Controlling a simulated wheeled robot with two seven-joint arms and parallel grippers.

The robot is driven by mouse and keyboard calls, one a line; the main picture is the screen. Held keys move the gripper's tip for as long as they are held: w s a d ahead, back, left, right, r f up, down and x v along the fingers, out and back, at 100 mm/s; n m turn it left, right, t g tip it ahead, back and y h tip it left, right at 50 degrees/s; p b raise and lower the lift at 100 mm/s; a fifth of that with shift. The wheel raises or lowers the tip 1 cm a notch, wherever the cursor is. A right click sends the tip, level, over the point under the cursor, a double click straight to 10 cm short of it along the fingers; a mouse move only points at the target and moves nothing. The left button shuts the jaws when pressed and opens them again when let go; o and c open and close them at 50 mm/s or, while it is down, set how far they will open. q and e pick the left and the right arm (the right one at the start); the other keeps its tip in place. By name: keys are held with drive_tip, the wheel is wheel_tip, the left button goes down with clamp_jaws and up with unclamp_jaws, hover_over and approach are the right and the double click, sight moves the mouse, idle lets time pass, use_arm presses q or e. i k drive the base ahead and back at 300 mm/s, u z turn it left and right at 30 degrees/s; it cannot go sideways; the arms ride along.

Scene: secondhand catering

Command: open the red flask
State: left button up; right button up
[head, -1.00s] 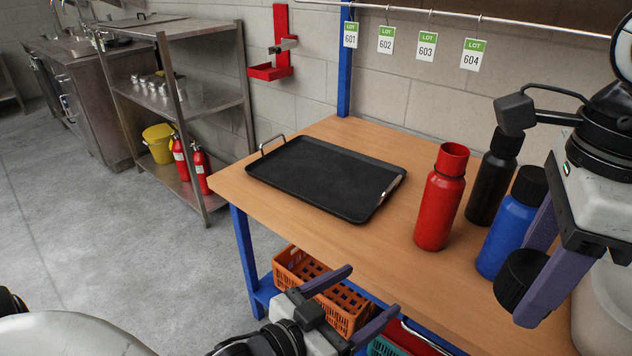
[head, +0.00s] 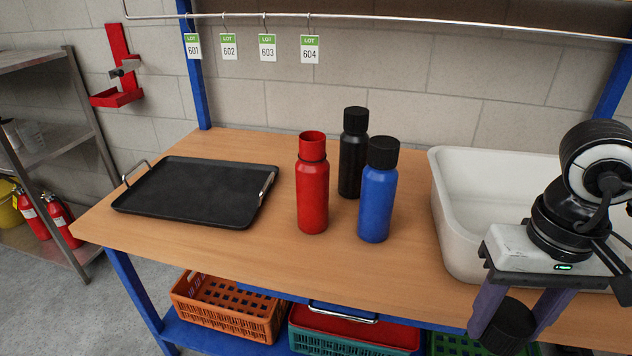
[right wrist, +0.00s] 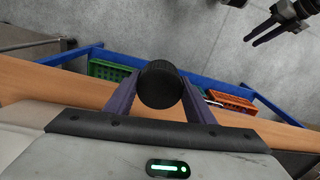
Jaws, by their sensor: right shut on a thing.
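The red flask (head: 312,198) stands upright on the wooden workbench, left of the blue flask (head: 378,205) and black flask (head: 353,150). Its red neck is bare at the top, while the other two wear black caps. My right gripper (head: 503,333) is shut on a black cap (head: 508,325), out at the bench's front edge, right of the flasks and apart from them. The cap (right wrist: 161,84) also shows between the fingers in the right wrist view. My left gripper (right wrist: 250,41) shows small at the top right there, its two fingers apart and empty; it is outside the head view.
A black tray (head: 195,215) lies on the bench's left, and a white basin (head: 452,235) stands on its right. An orange crate (head: 225,318) and a green crate (head: 345,340) sit below. The bench in front of the flasks is clear.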

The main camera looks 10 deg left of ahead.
sight(312, 168)
drive_tip(key=u, duration=0.4)
drive_tip(key=k, duration=0.45)
drive_tip(key=u, duration=1.45)
drive_tip(key=i, duration=1.4)
drive_tip(key=z, duration=0.35)
drive_tip(key=i, duration=1)
drive_tip(key=z, duration=0.7)
